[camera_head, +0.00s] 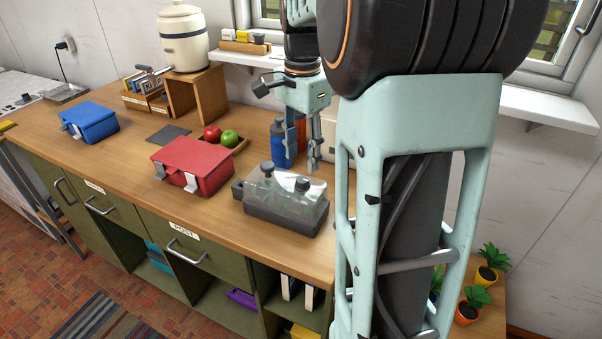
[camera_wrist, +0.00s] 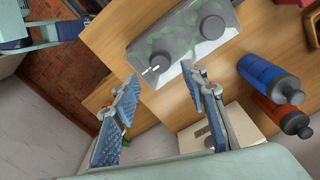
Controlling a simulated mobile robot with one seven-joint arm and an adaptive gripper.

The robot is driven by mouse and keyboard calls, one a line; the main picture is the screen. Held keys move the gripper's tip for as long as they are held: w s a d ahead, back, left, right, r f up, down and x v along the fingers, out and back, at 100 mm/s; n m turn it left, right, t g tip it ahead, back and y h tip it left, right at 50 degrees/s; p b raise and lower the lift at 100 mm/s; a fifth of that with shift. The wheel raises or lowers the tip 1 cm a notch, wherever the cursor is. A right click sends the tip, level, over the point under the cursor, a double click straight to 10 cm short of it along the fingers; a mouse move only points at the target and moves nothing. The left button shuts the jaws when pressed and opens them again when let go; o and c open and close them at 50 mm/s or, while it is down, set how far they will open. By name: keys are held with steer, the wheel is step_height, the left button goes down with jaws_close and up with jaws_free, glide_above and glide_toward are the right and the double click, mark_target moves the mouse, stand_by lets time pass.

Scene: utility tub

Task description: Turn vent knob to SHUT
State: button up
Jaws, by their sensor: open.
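A clear-topped tub with a dark grey base (camera_head: 285,215) stands on the counter near its front right edge; it also shows in the wrist view (camera_wrist: 135,52). It has two dark round knobs on top, a left one (camera_head: 267,168) and a right one (camera_head: 302,184). In the wrist view one knob (camera_wrist: 161,62) has a white pointer beside it and lies between the fingers in the picture; the other knob (camera_wrist: 212,27) is farther right. No SHUT label is legible. My gripper (camera_head: 302,161) is open and empty, above and behind the tub; its fingers also show in the wrist view (camera_wrist: 158,82).
A blue bottle (camera_wrist: 265,72) and an orange bottle (camera_wrist: 282,114) stand close behind the tub. A red box (camera_head: 195,165) is left of it, with apples (camera_head: 230,138) behind. A blue box (camera_head: 90,122) is farther left. My arm hides the counter's right end.

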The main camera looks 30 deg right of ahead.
mark_target(302, 179)
step_height(302, 179, down, 6)
steer(key=shift+c, duration=0.4)
jaws_close()
